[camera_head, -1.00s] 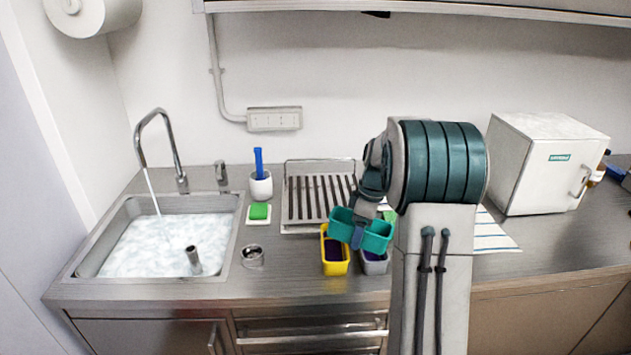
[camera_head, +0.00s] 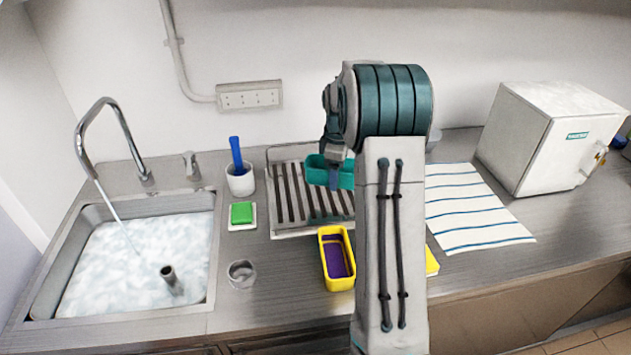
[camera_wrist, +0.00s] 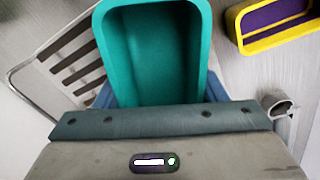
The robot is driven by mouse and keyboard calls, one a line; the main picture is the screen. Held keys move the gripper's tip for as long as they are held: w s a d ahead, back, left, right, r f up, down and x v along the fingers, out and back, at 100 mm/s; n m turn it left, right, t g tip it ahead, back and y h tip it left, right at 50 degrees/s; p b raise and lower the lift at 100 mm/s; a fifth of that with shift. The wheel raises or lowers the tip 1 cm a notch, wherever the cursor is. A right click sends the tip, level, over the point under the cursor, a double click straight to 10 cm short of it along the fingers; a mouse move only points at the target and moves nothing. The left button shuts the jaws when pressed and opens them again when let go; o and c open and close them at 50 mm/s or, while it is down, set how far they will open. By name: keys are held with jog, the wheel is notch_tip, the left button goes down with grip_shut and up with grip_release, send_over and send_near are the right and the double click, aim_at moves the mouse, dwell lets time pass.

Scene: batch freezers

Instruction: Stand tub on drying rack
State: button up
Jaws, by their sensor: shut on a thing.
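A teal tub (camera_head: 318,170) is held in my gripper (camera_head: 334,178), which is shut on its wall. The tub is over the right part of the metal drying rack (camera_head: 287,229) in the head view; whether it touches the rack cannot be told. In the wrist view the tub (camera_wrist: 152,50) fills the upper middle with its open side facing the camera, and the rack (camera_wrist: 38,62) shows slatted at the left. My arm hides the rack's right side.
A yellow tub with a purple inside (camera_head: 337,258) stands in front of the rack. A sink (camera_head: 140,250) with running water is at the left. A brush holder (camera_head: 240,180), green sponge (camera_head: 241,213) and small metal cup (camera_head: 241,273) lie between. A striped towel (camera_head: 470,210) and white freezer (camera_head: 550,135) are at the right.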

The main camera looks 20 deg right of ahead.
aim_at(317, 194)
jog(key=w+a+f, duration=0.1)
jog(key=w+a+f+p, duration=0.1)
jog(key=w+a, duration=0.1)
jog(key=w, duration=0.1)
jog(key=shift+f, duration=0.4)
jog(key=shift+w+a+f, duration=0.3)
jog(key=shift+f, duration=0.1)
jog(key=shift+f+p, duration=0.85)
jog(key=shift+f, duration=1.1)
jog(key=o, duration=1.1)
jog(key=shift+f, duration=0.1)
jog(key=shift+c, duration=0.2)
